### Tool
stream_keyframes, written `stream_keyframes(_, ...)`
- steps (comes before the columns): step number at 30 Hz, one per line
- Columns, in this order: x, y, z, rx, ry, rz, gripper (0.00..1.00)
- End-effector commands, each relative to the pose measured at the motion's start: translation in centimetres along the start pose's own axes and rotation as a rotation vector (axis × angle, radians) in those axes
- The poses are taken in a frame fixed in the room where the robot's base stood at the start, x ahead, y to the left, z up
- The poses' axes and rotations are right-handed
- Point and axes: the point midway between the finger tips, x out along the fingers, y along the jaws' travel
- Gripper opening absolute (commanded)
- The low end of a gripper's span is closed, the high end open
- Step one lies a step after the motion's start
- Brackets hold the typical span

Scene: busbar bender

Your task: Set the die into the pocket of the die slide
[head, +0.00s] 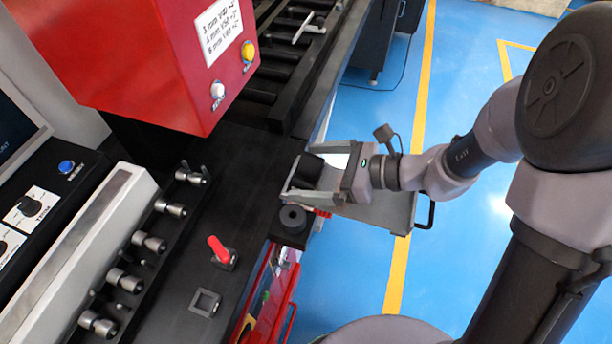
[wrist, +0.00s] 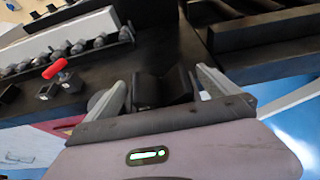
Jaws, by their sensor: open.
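A dark block with a V-shaped notch, which looks like the die (wrist: 180,85), sits between the fingers of my gripper (wrist: 160,77) in the wrist view. My gripper is open, with a pale finger on either side of the block. In the head view my gripper (head: 293,178) reaches in from the right over the edge of the black bench, and the dark block (head: 309,167) shows between its fingers. The block's underside is hidden, so I cannot tell whether it rests in a pocket. I cannot clearly make out the die slide.
A black ring-shaped part (head: 293,219) stands close to my gripper. A red-handled piece (head: 218,249) and a square frame (head: 205,302) lie nearer on the bench (head: 255,175). Several metal cylinders line a rack (head: 150,242) at left. A red machine housing (head: 150,60) overhangs the bench.

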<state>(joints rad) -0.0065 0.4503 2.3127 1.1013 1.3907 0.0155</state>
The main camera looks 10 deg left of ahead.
Motion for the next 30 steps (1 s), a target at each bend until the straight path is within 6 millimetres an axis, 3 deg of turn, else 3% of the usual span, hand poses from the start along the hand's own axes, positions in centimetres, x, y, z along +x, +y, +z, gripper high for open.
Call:
stream_keyframes(3,-0.1,0.0,0.1,0.000,0.000,0.000,0.96)
stream_keyframes(17,-0.1,0.0,0.1,0.000,0.000,0.000,0.06)
stream_keyframes(25,-0.2,-0.1,0.2,-0.001,-0.001,-0.001,0.04)
stream_keyframes(30,-0.9,-0.5,1.4,-0.002,-0.002,-0.002,0.04)
